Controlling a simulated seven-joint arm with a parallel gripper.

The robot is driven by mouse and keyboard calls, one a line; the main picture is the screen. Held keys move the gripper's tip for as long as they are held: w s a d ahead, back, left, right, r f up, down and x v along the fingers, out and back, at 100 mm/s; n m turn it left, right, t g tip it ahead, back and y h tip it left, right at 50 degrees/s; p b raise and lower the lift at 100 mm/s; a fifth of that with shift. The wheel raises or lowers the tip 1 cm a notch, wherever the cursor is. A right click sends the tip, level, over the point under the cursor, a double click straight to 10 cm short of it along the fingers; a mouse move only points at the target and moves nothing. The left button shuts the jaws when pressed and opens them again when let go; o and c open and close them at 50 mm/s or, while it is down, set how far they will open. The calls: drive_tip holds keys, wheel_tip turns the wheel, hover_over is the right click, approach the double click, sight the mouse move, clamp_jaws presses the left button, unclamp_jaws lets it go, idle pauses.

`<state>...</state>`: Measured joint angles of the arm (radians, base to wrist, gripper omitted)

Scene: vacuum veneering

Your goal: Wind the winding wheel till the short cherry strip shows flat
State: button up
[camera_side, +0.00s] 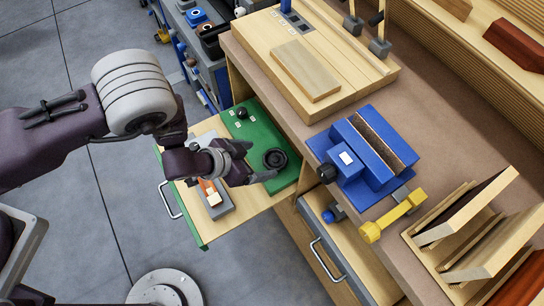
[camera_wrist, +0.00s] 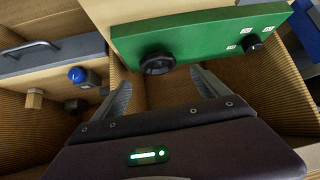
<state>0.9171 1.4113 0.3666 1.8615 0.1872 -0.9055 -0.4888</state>
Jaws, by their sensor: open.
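The winding wheel is probably the larger black knob (camera_side: 275,158) on the green panel (camera_side: 258,128) in the pulled-out drawer. In the wrist view the same black knob (camera_wrist: 157,62) stands on the green panel (camera_wrist: 205,36), just beyond and between my fingertips. My gripper (camera_side: 260,163) is open, with its fingers pointing at the knob; it also shows in the wrist view (camera_wrist: 163,84). Nothing is between the fingers, and I cannot tell whether either one touches the knob. I cannot pick out the short cherry strip in either view.
A smaller black knob (camera_side: 241,112) and white labels sit on the same panel. A tool with an orange-brown part (camera_side: 211,190) lies in the drawer below my wrist. A blue vise (camera_side: 362,150), a yellow tool (camera_side: 393,216) and a wooden board (camera_side: 305,69) occupy the bench.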

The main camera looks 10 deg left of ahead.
sight(275, 158)
drive_tip(key=shift+d+f, duration=0.25)
drive_tip(key=x, duration=0.6)
drive_tip(key=shift+w, duration=0.15)
drive_tip(key=shift+c, duration=0.5)
drive_tip(key=c, duration=1.3)
drive_tip(key=shift+o, duration=0.2)
drive_tip(key=shift+m, duration=0.3)
